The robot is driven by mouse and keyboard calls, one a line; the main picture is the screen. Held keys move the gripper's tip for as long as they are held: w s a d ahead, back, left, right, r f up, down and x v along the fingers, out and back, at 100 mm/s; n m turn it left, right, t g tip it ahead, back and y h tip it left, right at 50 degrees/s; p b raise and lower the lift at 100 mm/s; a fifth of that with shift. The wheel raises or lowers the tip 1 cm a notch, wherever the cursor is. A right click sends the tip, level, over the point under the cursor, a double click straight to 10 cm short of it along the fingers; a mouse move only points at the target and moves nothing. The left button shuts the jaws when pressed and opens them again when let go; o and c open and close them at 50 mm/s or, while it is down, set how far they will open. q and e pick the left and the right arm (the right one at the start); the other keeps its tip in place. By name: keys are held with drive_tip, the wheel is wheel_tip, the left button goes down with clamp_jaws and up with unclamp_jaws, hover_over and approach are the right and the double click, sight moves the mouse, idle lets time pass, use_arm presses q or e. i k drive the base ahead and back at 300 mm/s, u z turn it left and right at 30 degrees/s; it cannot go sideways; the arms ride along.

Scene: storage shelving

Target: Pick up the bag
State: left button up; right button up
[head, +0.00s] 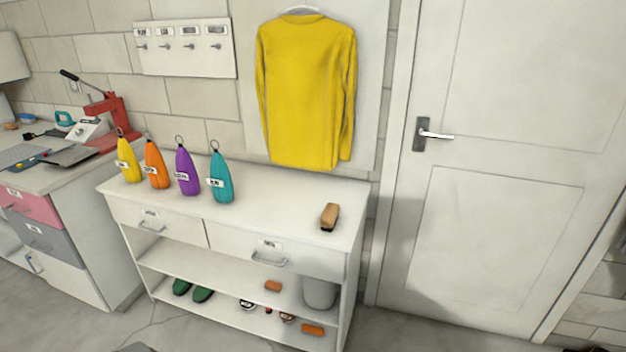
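No object that I can clearly name as a bag shows. The closest candidates are tapered, labelled pouch-like items with rings on top, standing in a row on the white cabinet (270,212): a yellow one (128,160), an orange one (155,165), a purple one (186,170) and a teal one (220,178). I cannot tell if any of them is a bag. Neither of my grippers is in view.
A brown brush-like item (329,217) lies at the cabinet top's right. Green shoes (202,294) and a grey bin (319,293) are on the lower shelves. A yellow shirt (305,90) hangs above. A closed door (500,190) stands right; the cabinet top's middle is clear.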

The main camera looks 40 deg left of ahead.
sight(220, 182)
drive_tip(key=z, duration=0.3)
drive_tip(key=i, duration=1.95)
drive_tip(key=u, duration=3.2)
